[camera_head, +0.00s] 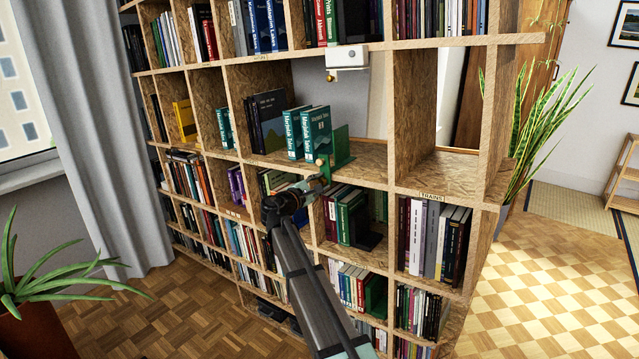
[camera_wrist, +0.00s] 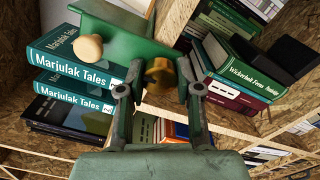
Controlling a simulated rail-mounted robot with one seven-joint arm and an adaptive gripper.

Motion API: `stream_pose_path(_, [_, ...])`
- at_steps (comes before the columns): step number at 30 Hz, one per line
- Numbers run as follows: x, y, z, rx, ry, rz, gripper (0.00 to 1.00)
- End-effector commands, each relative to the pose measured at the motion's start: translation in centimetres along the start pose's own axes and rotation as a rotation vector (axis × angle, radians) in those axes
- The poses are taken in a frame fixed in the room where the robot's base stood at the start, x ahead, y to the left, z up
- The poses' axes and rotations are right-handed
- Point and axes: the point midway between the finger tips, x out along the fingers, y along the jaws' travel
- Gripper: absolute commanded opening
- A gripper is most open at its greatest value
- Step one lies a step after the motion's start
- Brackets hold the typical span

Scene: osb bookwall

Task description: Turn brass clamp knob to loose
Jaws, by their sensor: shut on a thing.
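A green bookend (camera_head: 341,146) stands on the shelf at the right end of a few books; its green plate shows large in the wrist view (camera_wrist: 130,35). A brass knob (camera_wrist: 159,76) sits under the plate, by the shelf's front edge. My gripper (camera_wrist: 159,90) is shut on the brass knob, one finger on each side of it. A pale round wooden knob (camera_wrist: 88,47) sits on the bookend, left of the brass one. In the head view my gripper (camera_head: 320,180) reaches up to the shelf edge and hides the brass knob.
Teal Marjulak Tales books (camera_head: 307,132) stand close left of the bookend. Bare shelf (camera_head: 368,160) lies to its right. Other books (camera_wrist: 235,75) fill the compartment below. A white box (camera_head: 347,57) with a small brass-coloured part hangs under the shelf above.

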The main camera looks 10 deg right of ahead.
Motion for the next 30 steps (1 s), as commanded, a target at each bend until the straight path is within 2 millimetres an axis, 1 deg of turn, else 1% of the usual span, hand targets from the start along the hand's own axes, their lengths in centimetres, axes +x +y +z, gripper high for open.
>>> stream_pose_path(8, [0.1,0.0,0.1,-0.001,-0.002,0.001,0.00])
stream_pose_path(9, [0.1,0.0,0.1,-0.001,-0.002,0.001,0.45])
stream_pose_path(10, [0.1,0.0,0.1,-0.001,-0.002,0.001,0.55])
stream_pose_path(11, [0.1,0.0,0.1,-0.001,-0.002,0.000,0.60])
stream_pose_path(20, [0.0,0.0,0.0,0.000,-0.001,0.000,0.60])
stream_pose_path(23, [-0.5,0.0,0.0,0.001,0.000,0.001,0.60])
stream_pose_path(26, [-1.5,0.0,0.0,0.001,0.001,0.002,0.60])
stream_pose_path(30, [-3.8,-0.1,0.1,0.001,0.001,0.002,0.60])
